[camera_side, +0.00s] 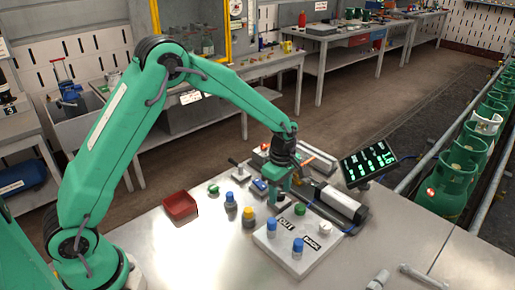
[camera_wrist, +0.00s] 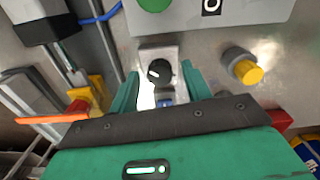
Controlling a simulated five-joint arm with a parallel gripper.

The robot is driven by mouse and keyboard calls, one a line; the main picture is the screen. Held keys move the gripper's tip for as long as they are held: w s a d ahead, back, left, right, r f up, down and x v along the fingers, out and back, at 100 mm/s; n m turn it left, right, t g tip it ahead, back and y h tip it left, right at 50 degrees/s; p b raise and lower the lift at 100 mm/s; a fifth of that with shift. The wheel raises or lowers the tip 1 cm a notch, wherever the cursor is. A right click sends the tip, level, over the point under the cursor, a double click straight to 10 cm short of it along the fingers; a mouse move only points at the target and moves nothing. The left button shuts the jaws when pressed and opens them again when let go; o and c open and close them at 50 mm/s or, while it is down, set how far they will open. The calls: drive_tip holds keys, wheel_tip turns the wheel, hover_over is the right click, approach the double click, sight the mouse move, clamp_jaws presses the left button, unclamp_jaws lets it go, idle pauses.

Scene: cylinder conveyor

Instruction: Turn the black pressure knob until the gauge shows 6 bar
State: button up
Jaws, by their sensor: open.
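The black knob (camera_wrist: 159,71) with a white pointer mark sits on a light block (camera_wrist: 146,52) in the wrist view. The pointer slants toward the upper left. My gripper (camera_wrist: 160,76) is open, with one green finger on each side of the knob; I cannot tell whether either touches it. A small blue part (camera_wrist: 166,102) shows just below the knob. In the side view my gripper (camera_side: 277,197) is low over the bench, and the knob cannot be made out there. I cannot read a pressure value in either view.
A white panel (camera_side: 270,241) with coloured buttons stands close in front of my gripper. A black display (camera_side: 368,161) with green characters is to the right. Yellow-capped (camera_side: 249,217) and blue-capped (camera_side: 230,200) pieces and a red tray (camera_side: 180,206) are to the left. The front right bench is mostly clear.

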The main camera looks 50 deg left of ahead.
drive_tip(key=shift+c, duration=0.2)
drive_tip(key=c, duration=1)
drive_tip(key=shift+o, duration=0.2)
